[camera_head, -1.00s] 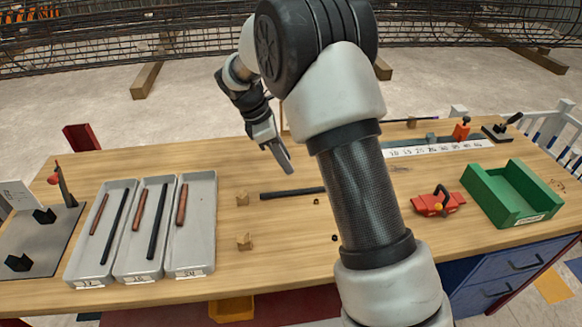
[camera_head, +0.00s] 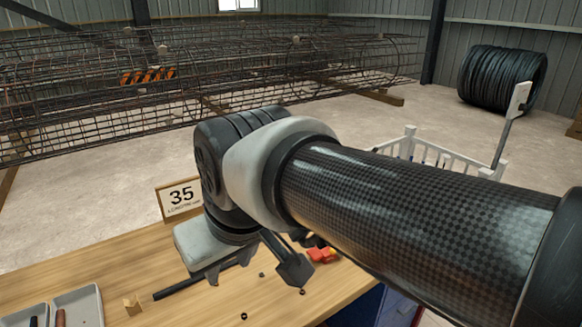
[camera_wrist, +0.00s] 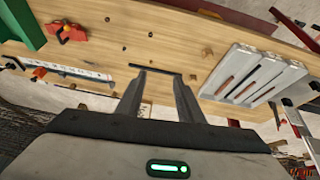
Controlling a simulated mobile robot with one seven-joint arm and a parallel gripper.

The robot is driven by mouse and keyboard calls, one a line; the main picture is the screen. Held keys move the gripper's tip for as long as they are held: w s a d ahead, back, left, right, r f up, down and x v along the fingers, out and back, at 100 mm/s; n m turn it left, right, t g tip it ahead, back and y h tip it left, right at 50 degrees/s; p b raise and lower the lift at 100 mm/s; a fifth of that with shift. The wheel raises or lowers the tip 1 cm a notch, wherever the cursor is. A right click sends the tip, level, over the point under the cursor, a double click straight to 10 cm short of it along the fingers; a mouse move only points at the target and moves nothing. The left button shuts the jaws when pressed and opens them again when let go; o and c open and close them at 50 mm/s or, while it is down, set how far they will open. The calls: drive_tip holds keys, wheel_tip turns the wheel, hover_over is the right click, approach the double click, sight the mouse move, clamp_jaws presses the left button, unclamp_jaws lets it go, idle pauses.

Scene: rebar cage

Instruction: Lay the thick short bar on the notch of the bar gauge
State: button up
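A reddish-brown short bar (camera_head: 60,318) lies in the nearest grey tray, cut by the lower edge of the head view; it also shows in the wrist view (camera_wrist: 224,86). A longer dark bar (camera_head: 178,289) lies on the table, partly behind my gripper; it crosses the wrist view (camera_wrist: 155,71) just past my fingertips. My gripper (camera_wrist: 164,76) is open, fingers apart, with nothing held that I can see. A white numbered strip (camera_wrist: 80,72) lies at the table edge in the wrist view; I cannot make out a notch on it.
Grey trays (camera_wrist: 236,58) with several bars stand to the right in the wrist view. A red clamp (camera_wrist: 70,33) and green bin (camera_wrist: 22,22) are at left. A small wooden block (camera_head: 131,305) and a "35" sign (camera_head: 181,198) stand near my gripper.

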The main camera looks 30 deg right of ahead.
drive_tip(key=shift+o, duration=0.3)
drive_tip(key=shift+s+f+m, duration=0.15)
drive_tip(key=shift+s+m, duration=0.15)
drive_tip(key=shift+s, duration=0.1)
drive_tip(key=w+f+n+g+b, duration=0.2)
drive_tip(key=w+f+n, duration=0.3)
drive_tip(key=w, duration=0.5)
drive_tip(key=w+f+n+g+b, duration=0.1)
drive_tip(key=w+f+n+b, duration=0.15)
drive_tip(key=w+n, duration=0.6)
drive_tip(key=w+f+n+g+b, duration=0.15)
drive_tip(key=w+f+n, duration=0.25)
drive_tip(key=w, duration=0.7)
drive_tip(key=shift+g, duration=0.35)
wheel_tip(320, 180, down, 17)
drive_tip(key=b, duration=0.4)
drive_tip(key=shift+s+f, duration=0.1)
drive_tip(key=shift+s, duration=0.05)
clamp_jaws()
